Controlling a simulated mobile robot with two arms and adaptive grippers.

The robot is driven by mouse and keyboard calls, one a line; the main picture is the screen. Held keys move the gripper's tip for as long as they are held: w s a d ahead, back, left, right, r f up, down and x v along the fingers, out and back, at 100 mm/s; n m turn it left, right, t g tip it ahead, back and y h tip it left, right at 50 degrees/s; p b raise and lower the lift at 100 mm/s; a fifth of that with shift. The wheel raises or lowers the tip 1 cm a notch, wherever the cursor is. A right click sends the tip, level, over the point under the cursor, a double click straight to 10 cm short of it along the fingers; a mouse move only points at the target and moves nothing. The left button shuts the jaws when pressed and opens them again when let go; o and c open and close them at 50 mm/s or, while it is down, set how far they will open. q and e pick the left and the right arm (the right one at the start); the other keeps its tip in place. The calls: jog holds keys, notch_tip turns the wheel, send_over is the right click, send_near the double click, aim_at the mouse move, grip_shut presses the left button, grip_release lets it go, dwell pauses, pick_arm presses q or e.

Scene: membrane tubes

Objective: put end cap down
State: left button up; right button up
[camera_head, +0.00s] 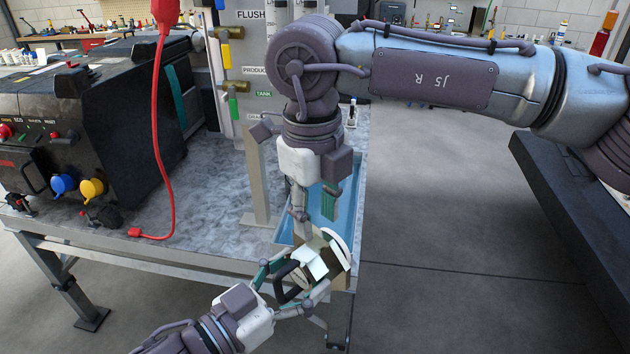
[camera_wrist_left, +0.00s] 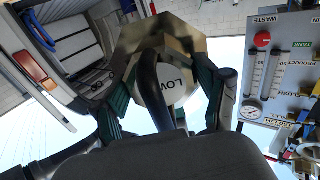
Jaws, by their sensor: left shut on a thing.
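The end cap (camera_head: 338,262) is a brownish piece with a dark loop handle and white label parts. My left gripper (camera_head: 300,278) is shut on it and holds it by the bench's front right corner. In the left wrist view the end cap (camera_wrist_left: 170,45) shows a tan, angular rim and a pale face lettered "LOW", with the dark handle in front. The left gripper's green-padded fingers (camera_wrist_left: 165,90) are on both sides of it. My right gripper (camera_head: 316,212) points down just above the end cap, with its fingers apart and nothing visible between them. Whether it touches the cap is unclear.
A blue tray (camera_head: 283,235) lies along the bench's right edge, partly hidden by my arms. A beige post (camera_head: 257,180) stands on the bench (camera_head: 215,200). A black machine (camera_head: 90,125) and a red hanging cable (camera_head: 160,130) are at left. The bench's middle front is clear.

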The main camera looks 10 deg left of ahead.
jog(key=shift+f, duration=1.1)
grip_shut()
pick_arm(q)
jog(key=o, duration=1.4)
jog(key=shift+o, duration=0.5)
